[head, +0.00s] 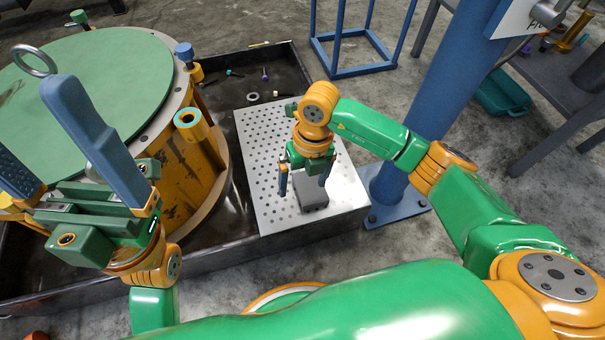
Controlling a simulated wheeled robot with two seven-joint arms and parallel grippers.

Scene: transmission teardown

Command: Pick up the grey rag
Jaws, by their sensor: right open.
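The grey rag (312,194) looks like a small dark grey folded block. It lies on the perforated light metal plate (262,200), near the plate's right side. My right gripper (303,190) points down over the rag, with its jaws apart and a finger to either side of it. The gripper body hides part of the rag, and I cannot tell whether the fingers touch it. My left gripper (28,130) is at the far left, in front of the large drum, with its two blue fingers wide apart and nothing visible between them.
A large orange drum with a green top (95,80) stands in a dark tray (225,255). Small loose parts (253,97) lie behind the plate. A blue column (440,90) rises right of the plate. A blue frame (350,70) stands on the floor behind.

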